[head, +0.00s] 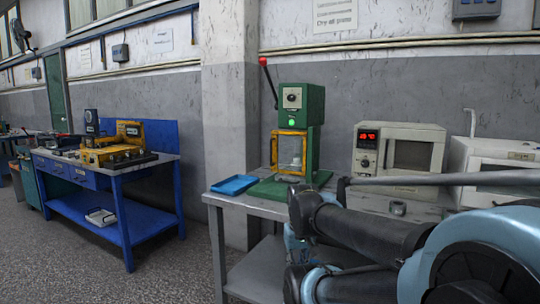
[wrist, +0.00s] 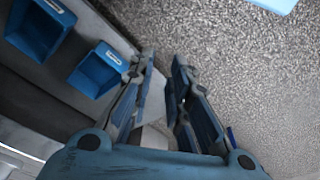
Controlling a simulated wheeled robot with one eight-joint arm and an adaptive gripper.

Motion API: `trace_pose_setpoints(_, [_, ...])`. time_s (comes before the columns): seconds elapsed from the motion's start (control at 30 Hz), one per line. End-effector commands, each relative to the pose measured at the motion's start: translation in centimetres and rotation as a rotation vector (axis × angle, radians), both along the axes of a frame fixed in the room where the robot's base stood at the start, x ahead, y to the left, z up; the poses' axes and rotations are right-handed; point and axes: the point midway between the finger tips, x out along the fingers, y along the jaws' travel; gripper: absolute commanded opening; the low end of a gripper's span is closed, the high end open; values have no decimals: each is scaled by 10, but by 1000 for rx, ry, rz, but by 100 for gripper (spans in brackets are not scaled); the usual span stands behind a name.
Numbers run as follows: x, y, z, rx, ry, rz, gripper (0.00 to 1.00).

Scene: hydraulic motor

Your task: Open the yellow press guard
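The green press (head: 302,128) stands on the grey bench at the middle of the head view, with a green lit lamp and a red-knobbed lever at its left. Its yellow guard (head: 274,151) is a frame in front of the press opening. It appears closed across the front, and a pale cylindrical part shows behind it. In the wrist view my gripper (wrist: 163,75) has its two fingers apart with nothing between them, over the speckled floor. The fingertips do not show clearly in the head view, where my arm fills the lower right.
A blue tray (head: 234,185) lies on the grey bench (head: 222,201) left of the press. A beige oven (head: 398,148) with a red display and a white machine stand to its right. A blue workbench (head: 125,205) is at left. Blue bins (wrist: 97,70) show in the wrist view.

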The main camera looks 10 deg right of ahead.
Motion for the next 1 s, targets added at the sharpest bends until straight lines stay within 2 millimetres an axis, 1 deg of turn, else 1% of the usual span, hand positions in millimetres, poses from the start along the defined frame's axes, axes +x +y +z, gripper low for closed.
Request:
trace_pose_setpoints(0.13, [0, 0, 0, -1, 0, 2, 17])
trace_pose_setpoints(0.17, [-6, 0, 4, -4, -9, 4, 17])
trace_pose_setpoints(0.2, [-7, -1, 6, -10, -11, 12, 17])
trace_pose_setpoints(0.27, [-3, -4, 10, -31, -11, 38, 17])
trace_pose_setpoints(0.37, [10, -13, 20, -96, -8, 111, 17])
trace_pose_setpoints(0.47, [31, -25, 35, -196, -3, 224, 17])
trace_pose_setpoints(0.67, [83, -47, 70, -426, 26, 479, 17])
trace_pose_setpoints(0.7, [95, -50, 77, -472, 35, 529, 17])
trace_pose_setpoints(0.87, [144, -58, 105, -658, 77, 723, 17])
trace_pose_setpoints(1.0, [189, -57, 129, -821, 128, 886, 17])
